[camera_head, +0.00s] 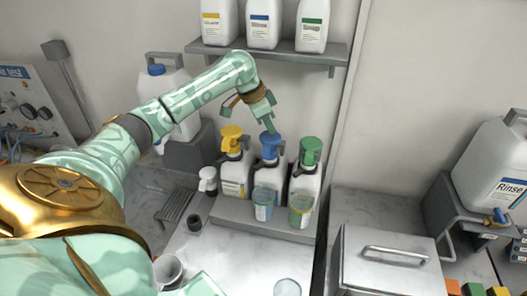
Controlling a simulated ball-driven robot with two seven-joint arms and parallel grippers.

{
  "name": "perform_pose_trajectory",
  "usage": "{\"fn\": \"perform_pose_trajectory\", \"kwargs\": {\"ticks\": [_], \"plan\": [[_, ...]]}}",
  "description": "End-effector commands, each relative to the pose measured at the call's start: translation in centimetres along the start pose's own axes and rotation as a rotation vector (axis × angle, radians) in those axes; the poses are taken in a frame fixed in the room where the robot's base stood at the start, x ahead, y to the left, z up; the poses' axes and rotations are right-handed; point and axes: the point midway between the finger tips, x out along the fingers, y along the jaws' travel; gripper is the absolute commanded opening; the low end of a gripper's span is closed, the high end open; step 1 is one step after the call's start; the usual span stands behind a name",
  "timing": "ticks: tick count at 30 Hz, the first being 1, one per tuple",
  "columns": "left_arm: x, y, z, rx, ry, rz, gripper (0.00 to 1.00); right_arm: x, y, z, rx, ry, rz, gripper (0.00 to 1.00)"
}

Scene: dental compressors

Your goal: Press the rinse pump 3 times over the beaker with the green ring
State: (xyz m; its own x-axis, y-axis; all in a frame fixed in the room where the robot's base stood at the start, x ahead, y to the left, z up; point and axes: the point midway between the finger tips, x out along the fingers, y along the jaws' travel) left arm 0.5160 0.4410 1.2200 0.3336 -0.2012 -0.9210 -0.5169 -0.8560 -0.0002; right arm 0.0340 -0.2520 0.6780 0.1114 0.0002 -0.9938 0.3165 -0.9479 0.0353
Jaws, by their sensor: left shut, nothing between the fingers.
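Three white pump bottles stand in a row on a grey stand: one with a yellow pump (231,138), one with a blue pump (269,150), one with a green pump (310,152). Blue matches the Rinse label colour elsewhere. A beaker with bluish tint (263,206) stands before the blue-pump bottle. A beaker with greenish tint (300,212) stands before the green-pump bottle. The rings are too small to tell surely. My left gripper (270,126) is shut and empty, pointing down right at the blue pump's top; I cannot tell whether it touches.
A wall shelf (270,53) with several labelled bottles hangs behind. A small white pump bottle (208,180) stands left of the stand. A clear round vessel (287,287) is at the front. A metal box (385,262) and a Rinse canister (494,165) are at right.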

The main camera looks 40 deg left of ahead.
Motion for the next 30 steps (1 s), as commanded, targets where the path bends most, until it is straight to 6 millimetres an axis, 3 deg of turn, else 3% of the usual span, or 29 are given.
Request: {"fn": "perform_pose_trajectory", "kwargs": {"ticks": [30], "plan": [[3.5,0.1,1.6,0.000,-0.006,0.003,0.00,0.0,0.0,0.0,0.000,0.000,0.000,0.36]]}}
